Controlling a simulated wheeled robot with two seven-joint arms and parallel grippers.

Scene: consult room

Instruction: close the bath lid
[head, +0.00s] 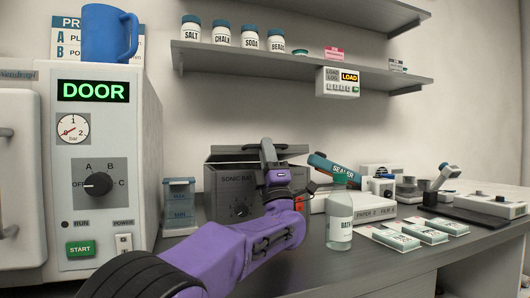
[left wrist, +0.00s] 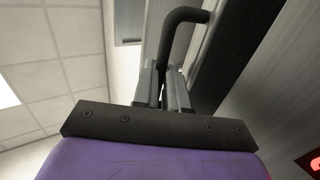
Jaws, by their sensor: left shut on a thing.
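The sonic bath (head: 236,197) is a grey box with a knob on its front, standing at the back of the counter behind my left arm. Its grey lid (head: 225,156) shows as a slanted panel above the box, raised off it; part is hidden by my gripper. My left gripper (head: 268,150) is at the lid's front edge. In the left wrist view, my left gripper (left wrist: 163,90) is shut on the lid's black bent handle (left wrist: 180,17), which stands between the two grey fingers. My right gripper is not in view.
A clear bottle (head: 340,232) stands right of my arm, near a teal sealer (head: 333,168). A blue-lidded container (head: 179,204) and a large DOOR machine (head: 102,172) are on the left. A shelf (head: 290,63) hangs above.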

